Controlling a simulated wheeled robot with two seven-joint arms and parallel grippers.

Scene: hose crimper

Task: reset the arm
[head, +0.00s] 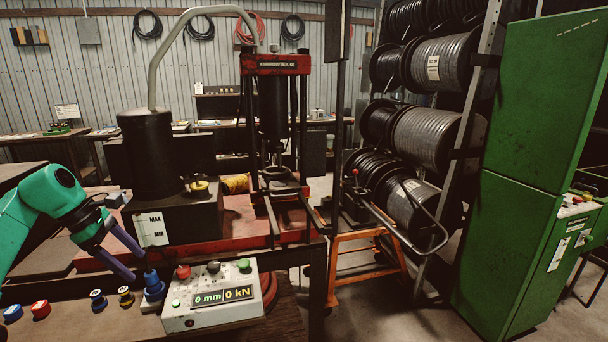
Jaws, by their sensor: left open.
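My left arm comes in from the left, green with a black wrist. Its left gripper (137,267) has two purple fingers set apart. They are empty and point down and right over the bench, their tips close to a blue knobbed part (153,286); I cannot tell if they touch it. The control box (212,305) beside it reads 0 mm and 0 kN, with red, black and green buttons on top. The press (277,65) with the red head stands behind, next to a black cylinder (148,155). My right gripper is out of view.
Small red, blue, black and yellow parts (41,309) lie at the bench's front left. A long bent lever (425,240) sticks out right of the press. Hose reels (430,140) and a green cabinet (540,130) stand at the right.

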